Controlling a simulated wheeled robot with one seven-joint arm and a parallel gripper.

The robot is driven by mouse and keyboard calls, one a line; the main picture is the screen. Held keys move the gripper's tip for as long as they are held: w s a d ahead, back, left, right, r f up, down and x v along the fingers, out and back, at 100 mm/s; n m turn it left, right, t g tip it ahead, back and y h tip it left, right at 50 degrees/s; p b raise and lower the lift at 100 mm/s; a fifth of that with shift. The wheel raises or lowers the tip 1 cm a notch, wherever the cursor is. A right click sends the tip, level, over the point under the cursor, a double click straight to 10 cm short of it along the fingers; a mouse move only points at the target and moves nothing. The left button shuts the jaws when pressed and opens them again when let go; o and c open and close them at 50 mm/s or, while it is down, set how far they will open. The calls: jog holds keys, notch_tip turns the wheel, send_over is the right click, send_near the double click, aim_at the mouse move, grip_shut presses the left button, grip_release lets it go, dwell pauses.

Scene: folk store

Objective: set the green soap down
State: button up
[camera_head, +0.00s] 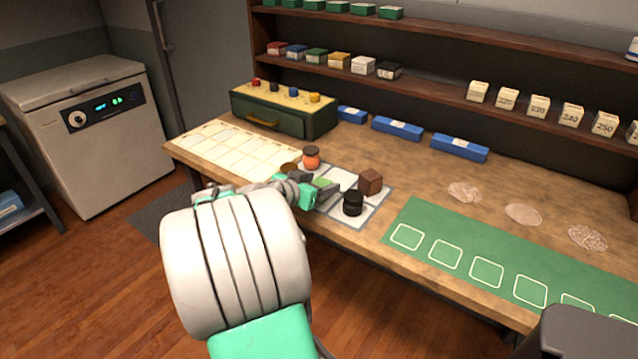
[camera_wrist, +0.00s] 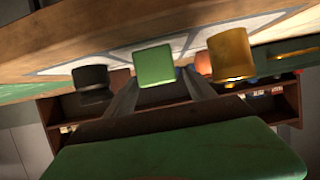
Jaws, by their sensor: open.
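The green soap (camera_head: 324,183) is a small green block at the grey mat with pale squares (camera_head: 372,213), near the front edge of the wooden counter. In the wrist view, which looks upside down, the green soap (camera_wrist: 155,66) sits against the mat, just ahead of and between my fingers. My gripper (camera_head: 312,190) is open at the soap, low over the counter edge. Its two dark fingers (camera_wrist: 158,88) show apart in the wrist view. Whether either finger touches the soap I cannot tell. My arm hides part of the mat.
Close by stand a black jar (camera_head: 353,203), a brown block (camera_head: 370,181), an orange jar (camera_head: 311,157) and a gold jar (camera_wrist: 232,55). A drawer box (camera_head: 283,112) and blue boxes (camera_head: 397,128) stand behind. The green mat (camera_head: 455,232) at right is clear.

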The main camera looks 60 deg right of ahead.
jog(key=shift+r, duration=0.1)
jog(key=shift+a+r, duration=0.15)
jog(key=shift+r, duration=0.05)
jog(key=v, duration=1.2)
jog(key=w+a+f+n+t+y, duration=0.45)
jog(key=w+a+f+n, duration=0.35)
jog(key=a, duration=0.4)
jog(key=a+f+n+y, duration=0.1)
jog(key=a+n+y, duration=0.2)
jog(key=a, duration=0.5)
jog(key=s+a+f+n+y, duration=0.1)
jog(key=a+f+n+y, duration=0.1)
jog(key=a+n, duration=0.3)
jog(key=s+a+f+n+y, duration=0.1)
jog(key=a+n+y, duration=0.3)
jog(key=a, duration=0.9)
jog(key=shift+f, duration=0.7)
notch_tip(320, 180, up, 13)
jog(key=w+p, duration=0.1)
jog(key=p, duration=1)
jog(key=shift+w, duration=0.35)
jog(key=shift+r+t, duration=0.1)
jog(key=shift+t, duration=0.15)
